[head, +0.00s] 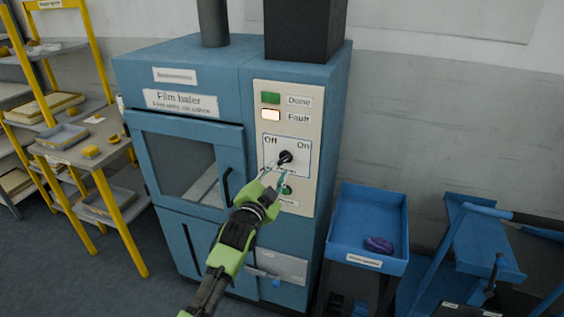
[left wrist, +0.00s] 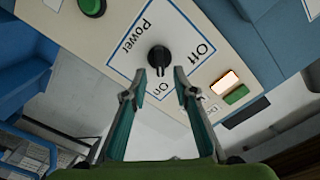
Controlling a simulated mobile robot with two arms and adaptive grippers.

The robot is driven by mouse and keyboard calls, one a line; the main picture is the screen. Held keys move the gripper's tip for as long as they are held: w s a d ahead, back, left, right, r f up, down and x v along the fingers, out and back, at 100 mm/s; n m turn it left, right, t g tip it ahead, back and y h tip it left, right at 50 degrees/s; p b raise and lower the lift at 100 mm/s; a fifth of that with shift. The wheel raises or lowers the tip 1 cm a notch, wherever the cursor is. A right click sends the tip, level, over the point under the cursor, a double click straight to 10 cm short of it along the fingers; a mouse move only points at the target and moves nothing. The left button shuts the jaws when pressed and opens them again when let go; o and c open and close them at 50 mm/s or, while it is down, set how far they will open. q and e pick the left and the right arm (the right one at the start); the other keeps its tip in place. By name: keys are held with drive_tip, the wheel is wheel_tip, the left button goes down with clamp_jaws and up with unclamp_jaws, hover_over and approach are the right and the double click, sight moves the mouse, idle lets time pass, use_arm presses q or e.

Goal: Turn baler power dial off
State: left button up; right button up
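The power dial (head: 285,157) is a black knob on the cream control panel of the blue film baler (head: 185,62). In the head view, "Off" is printed up and left of it and "On" up and right. In the left wrist view, the dial (left wrist: 159,56) has its bar pointing roughly towards the "On" label. My left gripper (head: 282,168) is open at the panel, fingers pointing at the dial. The left wrist view shows its fingertips (left wrist: 165,72) apart, close to the knob's bar; contact cannot be told. My right gripper is out of view.
A green lamp (head: 270,98) and a pale lit fault lamp (head: 270,115) sit above the dial. A green button (head: 286,190) is below it. A blue tray (head: 370,212) holding a purple item stands at right. Yellow-framed shelves (head: 100,45) stand at left.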

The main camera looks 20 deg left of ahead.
sight(284, 162)
use_arm(q)
drive_tip(key=shift+w+d, duration=0.15)
drive_tip(key=shift+w, duration=2.1)
drive_tip(key=shift+c, duration=0.2)
clamp_jaws()
